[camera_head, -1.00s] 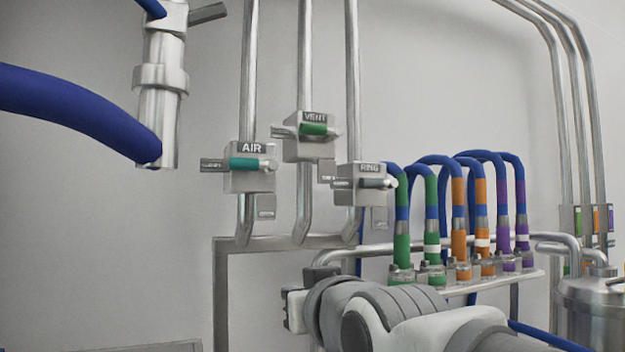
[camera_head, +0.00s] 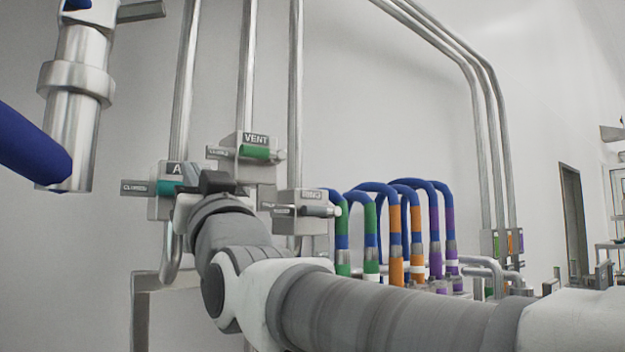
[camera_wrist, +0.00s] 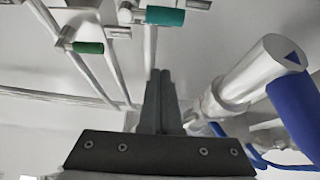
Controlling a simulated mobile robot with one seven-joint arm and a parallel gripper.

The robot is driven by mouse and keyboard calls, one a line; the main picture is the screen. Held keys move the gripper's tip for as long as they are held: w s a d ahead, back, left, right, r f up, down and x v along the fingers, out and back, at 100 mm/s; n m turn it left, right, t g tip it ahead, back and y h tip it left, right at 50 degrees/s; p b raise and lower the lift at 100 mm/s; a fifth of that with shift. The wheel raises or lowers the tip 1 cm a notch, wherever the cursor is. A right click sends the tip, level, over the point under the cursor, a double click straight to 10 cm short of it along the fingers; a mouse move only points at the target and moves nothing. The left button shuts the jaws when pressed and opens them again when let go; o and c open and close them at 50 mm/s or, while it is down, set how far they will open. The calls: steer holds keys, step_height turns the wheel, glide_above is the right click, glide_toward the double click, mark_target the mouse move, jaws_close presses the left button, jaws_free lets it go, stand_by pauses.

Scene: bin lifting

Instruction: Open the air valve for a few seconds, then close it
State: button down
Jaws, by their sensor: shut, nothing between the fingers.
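The air valve (camera_head: 160,208) is a grey block on a vertical pipe at the left in the head view. Its label is partly hidden by my gripper (camera_head: 215,182), and part of its teal handle (camera_head: 170,187) shows, lying sideways. In the wrist view the teal handle (camera_wrist: 165,16) is at the top, beyond the fingertips. My gripper (camera_wrist: 160,72) is shut and empty, its two dark fingers side by side. In the wrist view the fingers appear apart from the handle; the head view does not show the gap.
The vent valve (camera_head: 256,152) with a green handle is right of the air valve, and the ring valve (camera_head: 302,210) is lower right. A steel cylinder (camera_head: 75,110) with a thick blue hose (camera_head: 30,150) hangs at the left. Several banded blue hoses (camera_head: 400,225) stand to the right.

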steer(key=p+x, duration=0.4)
steer(key=x, duration=0.5)
steer(key=f, duration=0.4)
steer(key=shift+w+a+f+b, duration=0.1)
steer(key=shift+w+a+b, duration=0.2)
steer(key=shift+b, duration=0.1)
steer(key=shift+f+n, duration=0.15)
steer(key=shift+n, duration=0.15)
